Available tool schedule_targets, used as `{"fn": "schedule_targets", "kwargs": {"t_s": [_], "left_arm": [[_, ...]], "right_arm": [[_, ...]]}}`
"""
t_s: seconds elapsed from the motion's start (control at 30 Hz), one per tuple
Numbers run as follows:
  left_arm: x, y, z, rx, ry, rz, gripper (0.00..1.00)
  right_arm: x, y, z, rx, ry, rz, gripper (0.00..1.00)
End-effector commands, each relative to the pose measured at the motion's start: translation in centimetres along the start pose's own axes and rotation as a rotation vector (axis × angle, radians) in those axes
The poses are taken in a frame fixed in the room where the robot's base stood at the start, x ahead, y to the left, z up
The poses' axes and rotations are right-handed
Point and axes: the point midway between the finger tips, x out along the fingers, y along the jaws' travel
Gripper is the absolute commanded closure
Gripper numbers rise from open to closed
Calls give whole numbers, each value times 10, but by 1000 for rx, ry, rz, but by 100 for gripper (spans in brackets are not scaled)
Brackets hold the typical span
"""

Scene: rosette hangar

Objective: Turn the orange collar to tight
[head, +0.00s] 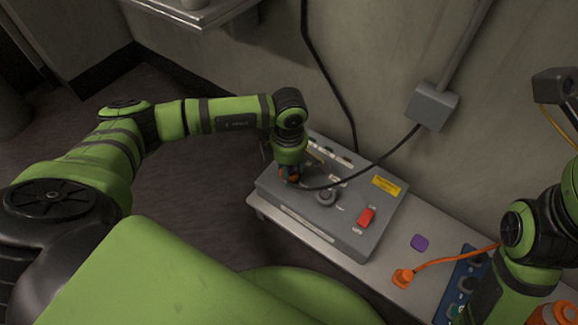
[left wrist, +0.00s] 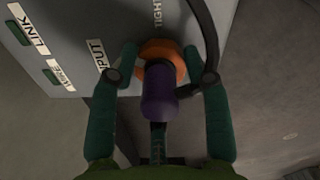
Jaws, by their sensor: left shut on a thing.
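The orange collar (left wrist: 172,52) sits at the face of the grey box, around the base of a purple plug (left wrist: 160,100), in the left wrist view. The label "TIGHT" is printed beside the collar. My left gripper (left wrist: 161,58) has one green finger on each side of the collar and is shut on it. In the head view my left gripper (head: 289,174) points down at the left part of the grey box (head: 338,232) and mostly hides the collar. My right arm is at the right edge, and its fingers do not show clearly.
The box carries a grey knob (head: 326,197), a red switch (head: 366,216) and a yellow label (head: 386,187). A black cable (head: 375,162) runs to a wall box (head: 433,106). A purple piece (head: 419,242), an orange plug (head: 403,278) and a blue panel (head: 462,283) lie to the right.

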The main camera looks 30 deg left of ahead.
Motion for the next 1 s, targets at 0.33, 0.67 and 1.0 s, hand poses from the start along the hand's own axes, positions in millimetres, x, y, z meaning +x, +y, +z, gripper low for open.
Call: {"fn": "schedule_targets", "kwargs": {"t_s": [0.33, 0.67, 1.0], "left_arm": [[2, -1, -2, 328, 5, -4, 85], [2, -1, -2, 637, 4, -5, 85], [2, 0, -2, 896, 5, -5, 85]], "right_arm": [[-2, 0, 0, 0, -4, 1, 60], [-2, 0, 1, 0, -6, 1, 60], [-3, 0, 2, 0, -11, 1, 60]]}}
